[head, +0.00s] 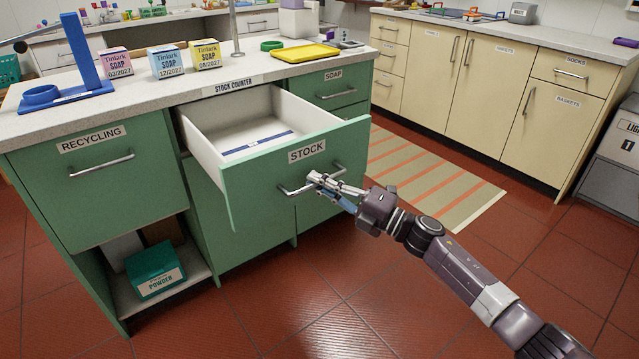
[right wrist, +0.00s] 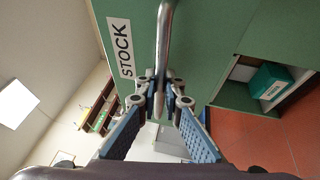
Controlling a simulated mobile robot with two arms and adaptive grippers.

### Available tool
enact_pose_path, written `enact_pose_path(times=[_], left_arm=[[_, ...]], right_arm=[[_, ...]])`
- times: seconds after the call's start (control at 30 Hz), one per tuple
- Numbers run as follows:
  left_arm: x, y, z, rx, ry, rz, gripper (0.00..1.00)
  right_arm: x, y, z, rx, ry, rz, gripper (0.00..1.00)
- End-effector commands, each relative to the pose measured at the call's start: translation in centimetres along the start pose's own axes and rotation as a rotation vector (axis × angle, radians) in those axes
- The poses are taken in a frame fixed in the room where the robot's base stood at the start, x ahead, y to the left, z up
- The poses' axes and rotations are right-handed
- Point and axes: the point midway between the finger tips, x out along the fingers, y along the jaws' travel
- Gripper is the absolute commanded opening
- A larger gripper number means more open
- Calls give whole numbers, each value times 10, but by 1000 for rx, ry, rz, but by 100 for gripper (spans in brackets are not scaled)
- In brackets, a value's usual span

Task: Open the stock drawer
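The green stock drawer (head: 250,190), labelled STOCK, stands well out from the stock counter. Its white inside shows, with a blue strip (head: 258,143) on its floor and no loose items that I can see. My right gripper (head: 318,183) is at the metal bar handle (head: 296,191) on the drawer front. In the right wrist view, the two blue-padded fingers of the gripper (right wrist: 161,88) are closed on the handle bar (right wrist: 164,42), which runs between their tips. The STOCK label (right wrist: 121,48) also shows there. My left gripper is in neither view.
The counter top holds three soap boxes (head: 164,62), a blue stand (head: 66,96) and a yellow tray (head: 305,54). The recycling drawer (head: 97,190) and soap drawer (head: 340,90) are shut. A teal powder box (head: 155,270) sits on the low shelf.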

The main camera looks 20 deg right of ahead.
Motion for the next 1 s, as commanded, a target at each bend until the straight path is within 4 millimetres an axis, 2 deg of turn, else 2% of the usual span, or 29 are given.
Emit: enact_pose_path(times=[0.03,0.17,0.2,0.43,0.57,1.0], left_arm=[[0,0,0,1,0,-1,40],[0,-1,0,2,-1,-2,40],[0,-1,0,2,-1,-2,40],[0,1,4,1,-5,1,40],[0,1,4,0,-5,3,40],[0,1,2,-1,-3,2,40]], right_arm=[[0,-1,0,0,0,-2,11],[0,-1,0,0,0,-1,25],[0,-1,0,0,-1,-1,26],[0,0,0,0,-1,-1,26],[-8,-1,0,1,-1,-2,26],[-93,-2,0,0,-1,-5,26]])
